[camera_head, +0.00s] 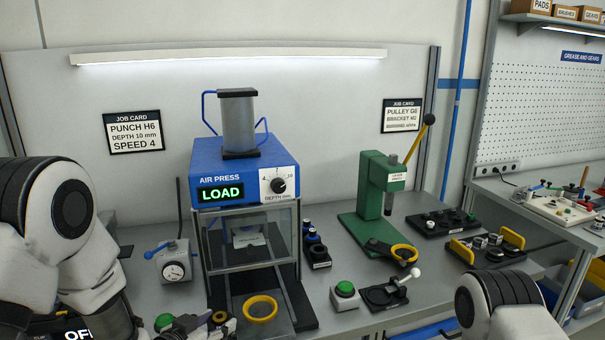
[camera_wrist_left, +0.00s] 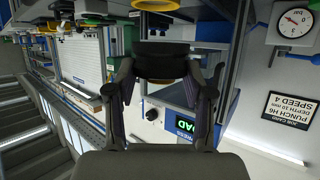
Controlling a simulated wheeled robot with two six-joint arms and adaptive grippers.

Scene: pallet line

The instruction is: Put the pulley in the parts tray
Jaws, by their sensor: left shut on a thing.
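My left gripper (camera_head: 208,326) is low in the head view, in front of the air press, partly cut off by the lower edge. It is shut on a small dark round piece with a brass-coloured centre (camera_head: 219,317), which looks like the pulley. In the left wrist view the dark piece (camera_wrist_left: 165,50) sits between the fingertips; its shape is hard to tell. A dark tray with yellow ends (camera_head: 459,251), which looks like the parts tray, stands on the bench at right and holds several metal pieces. The gripper is far left of it. My right gripper is out of view.
The blue air press (camera_head: 244,168) reads LOAD, with a yellow ring (camera_head: 260,309) in front. A green hand press (camera_head: 382,186), a green button box (camera_head: 345,295) and a toggle clamp (camera_head: 385,296) stand between gripper and tray. A dial gauge box (camera_head: 174,265) is at left.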

